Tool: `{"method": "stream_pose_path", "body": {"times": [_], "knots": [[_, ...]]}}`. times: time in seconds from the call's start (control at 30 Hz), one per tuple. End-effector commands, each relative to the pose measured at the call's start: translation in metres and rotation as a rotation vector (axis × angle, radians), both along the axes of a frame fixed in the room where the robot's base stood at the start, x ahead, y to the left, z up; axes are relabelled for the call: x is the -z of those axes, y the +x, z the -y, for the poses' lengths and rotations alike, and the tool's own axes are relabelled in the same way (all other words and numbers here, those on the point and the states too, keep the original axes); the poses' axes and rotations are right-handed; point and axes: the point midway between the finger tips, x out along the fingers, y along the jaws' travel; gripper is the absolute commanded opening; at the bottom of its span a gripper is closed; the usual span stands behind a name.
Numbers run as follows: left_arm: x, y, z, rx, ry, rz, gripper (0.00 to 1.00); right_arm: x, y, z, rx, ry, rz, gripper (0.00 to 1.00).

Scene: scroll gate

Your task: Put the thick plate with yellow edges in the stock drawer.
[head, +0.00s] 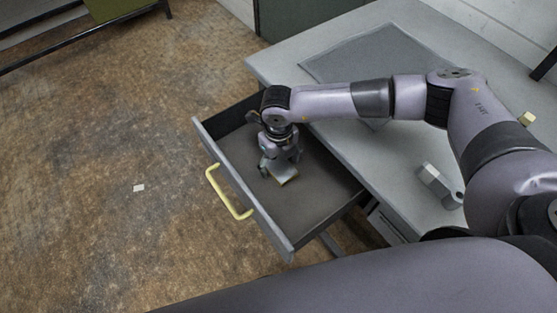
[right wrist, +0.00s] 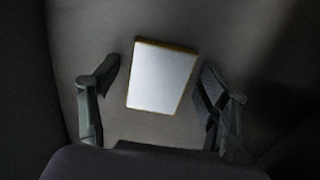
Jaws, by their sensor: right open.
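The thick plate with yellow edges (right wrist: 161,78) lies flat on the drawer floor, pale on top, between the spread fingers of my right gripper (right wrist: 157,85), with a gap on each side. In the head view the plate (head: 281,171) shows partly under my right gripper (head: 279,172), which reaches down into the drawer and is open. The stock drawer (head: 310,207) is pulled out from the bench, with a yellow handle (head: 228,192) on its front. My left gripper is not in view.
The grey bench top (head: 300,55) carries a darker mat (head: 350,50) and a grey metal block (head: 438,186). The drawer walls stand around the gripper. A small white scrap (head: 139,188) lies on the brown floor, which is otherwise clear at left.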

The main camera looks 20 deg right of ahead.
Motion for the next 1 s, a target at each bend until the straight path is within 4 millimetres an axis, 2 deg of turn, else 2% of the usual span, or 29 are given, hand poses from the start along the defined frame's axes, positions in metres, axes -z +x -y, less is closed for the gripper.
{"method": "stream_pose_path", "body": {"times": [0.1, 0.17, 0.5, 0.7, 1.0], "knots": [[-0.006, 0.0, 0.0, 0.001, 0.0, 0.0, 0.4, -0.007, 0.0, 0.0, 0.0, 0.0, 0.001, 0.7], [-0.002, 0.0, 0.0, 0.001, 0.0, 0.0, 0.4, -0.011, 0.001, 0.0, 0.0, 0.001, 0.004, 0.7], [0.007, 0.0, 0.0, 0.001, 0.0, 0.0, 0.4, -0.082, 0.001, 0.0, -0.001, 0.002, 0.005, 0.7], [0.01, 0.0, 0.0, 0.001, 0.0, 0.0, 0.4, -0.113, 0.001, -0.001, 0.0, 0.001, 0.003, 0.7], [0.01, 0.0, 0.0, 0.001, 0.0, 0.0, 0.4, -0.124, 0.0, 0.0, 0.0, 0.0, 0.0, 0.7]]}}
